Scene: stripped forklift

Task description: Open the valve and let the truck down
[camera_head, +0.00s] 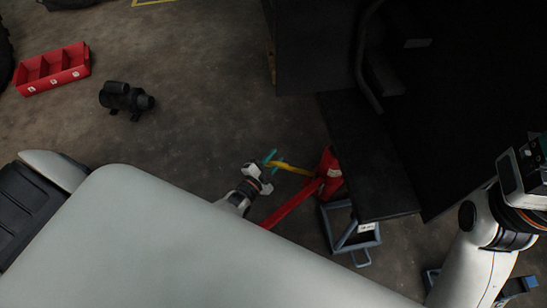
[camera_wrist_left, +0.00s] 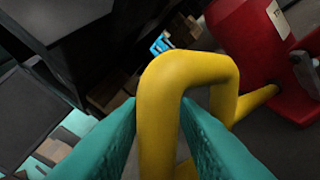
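A red jack (camera_head: 328,170) with a yellow handle (camera_head: 293,169) stands on the floor beside the dark truck (camera_head: 366,160). In the left wrist view the yellow handle (camera_wrist_left: 190,68) is a thick bent bar, with the red jack body (camera_wrist_left: 262,45) behind it to the right. My left gripper (camera_head: 271,158) is at the handle's left end. Its teal fingers (camera_wrist_left: 160,105) lie on either side of the bar. I cannot tell whether they press on it. My right gripper (camera_head: 538,155) is partly in view at the right edge; its fingertips are not clear.
A blue-grey metal frame (camera_head: 367,242) lies close to the jack's right. A red divided tray (camera_head: 53,69) and a black motor-like part (camera_head: 126,98) are on the floor at upper left. The floor between them and the jack is clear.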

